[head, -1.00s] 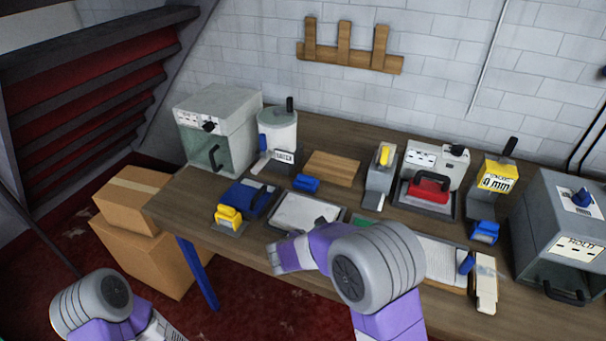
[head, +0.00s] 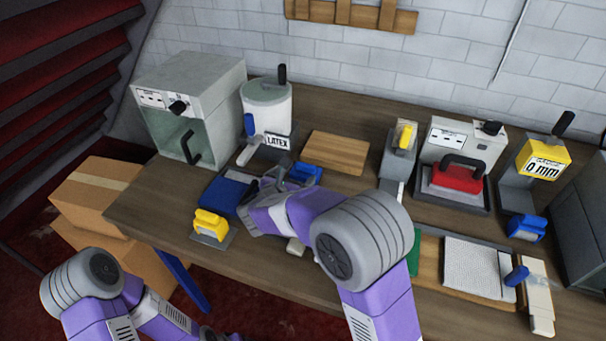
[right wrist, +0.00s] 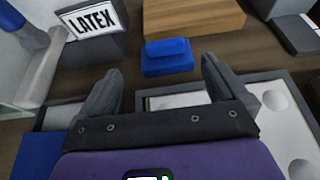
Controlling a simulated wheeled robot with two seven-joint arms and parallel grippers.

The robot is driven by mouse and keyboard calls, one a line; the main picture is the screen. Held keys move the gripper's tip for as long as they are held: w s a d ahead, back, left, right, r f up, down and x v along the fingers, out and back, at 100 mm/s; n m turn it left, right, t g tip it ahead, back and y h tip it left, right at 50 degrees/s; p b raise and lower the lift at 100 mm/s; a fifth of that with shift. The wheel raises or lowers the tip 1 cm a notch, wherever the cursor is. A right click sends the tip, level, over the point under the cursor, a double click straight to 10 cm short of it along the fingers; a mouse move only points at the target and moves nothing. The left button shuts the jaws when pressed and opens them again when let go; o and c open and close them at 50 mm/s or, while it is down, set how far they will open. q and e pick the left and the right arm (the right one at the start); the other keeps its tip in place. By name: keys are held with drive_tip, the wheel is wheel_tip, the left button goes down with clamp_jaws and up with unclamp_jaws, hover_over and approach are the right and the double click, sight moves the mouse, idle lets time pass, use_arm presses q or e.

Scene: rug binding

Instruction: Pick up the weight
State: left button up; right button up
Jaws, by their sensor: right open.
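A small blue block with a raised grip (head: 305,172), which looks like the weight, sits on the table in front of the wooden board. It also shows in the right wrist view (right wrist: 167,62), just beyond and between my fingertips. My right gripper (head: 275,180) is over the table close to this block, with its fingers apart and nothing between them. In the right wrist view the open fingers (right wrist: 162,75) point at the block without visibly touching it. Part of my left arm shows at the lower left; its fingers are out of the picture.
A latex pot (head: 268,105) stands behind left and a wooden board (head: 336,152) lies behind. A yellow-handled piece (head: 210,224) and a blue tray (head: 226,192) are on the left.

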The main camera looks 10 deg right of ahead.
sight(306, 165)
drive_tip(key=shift+x, duration=0.75)
drive_tip(key=b+x, duration=0.1)
drive_tip(key=x, duration=0.1)
drive_tip(key=b+x, duration=0.1)
drive_tip(key=x, duration=0.2)
drive_tip(key=shift+d, duration=0.5)
drive_tip(key=shift+w+d, duration=0.15)
drive_tip(key=shift+w, duration=0.1)
drive_tip(key=shift+c, duration=0.2)
clamp_jaws()
drive_tip(key=shift+r, duration=0.15)
